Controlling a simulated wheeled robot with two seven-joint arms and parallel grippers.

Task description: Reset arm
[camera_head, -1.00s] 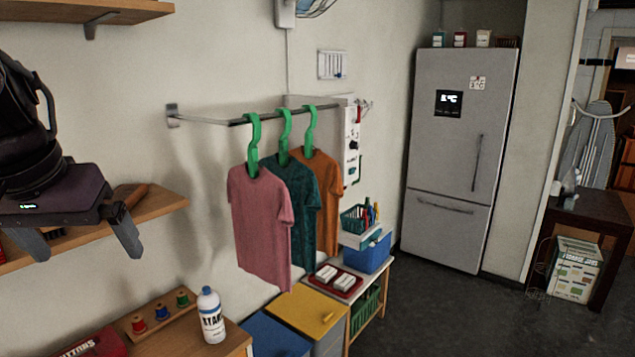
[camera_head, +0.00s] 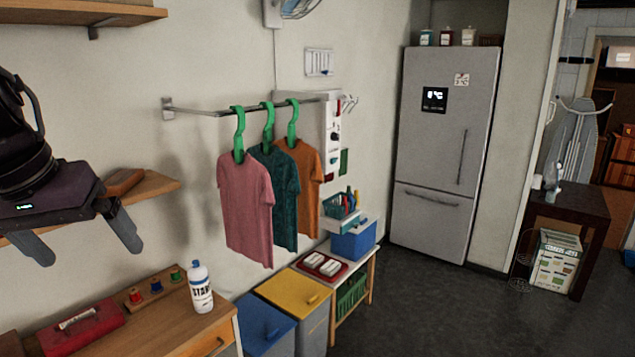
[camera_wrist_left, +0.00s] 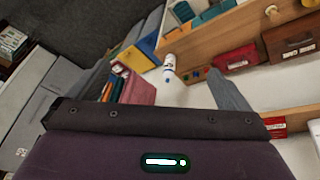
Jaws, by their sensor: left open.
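My left gripper (camera_head: 82,250) comes in from the left edge of the head view, its two grey fingers spread and pointing down with nothing between them. It hangs in front of the wall shelf, above the wooden cabinet. In the left wrist view the purple gripper body (camera_wrist_left: 160,152) fills the bottom, and one grey finger shows at the right. My right gripper does not show in either view.
A wooden shelf (camera_head: 150,186) is behind the gripper. Below, a wooden cabinet (camera_head: 165,325) bears a red box (camera_head: 82,328), spools and a white bottle (camera_head: 200,288). Shirts (camera_head: 245,205) hang from a rail. Floor at right (camera_head: 430,310) is open.

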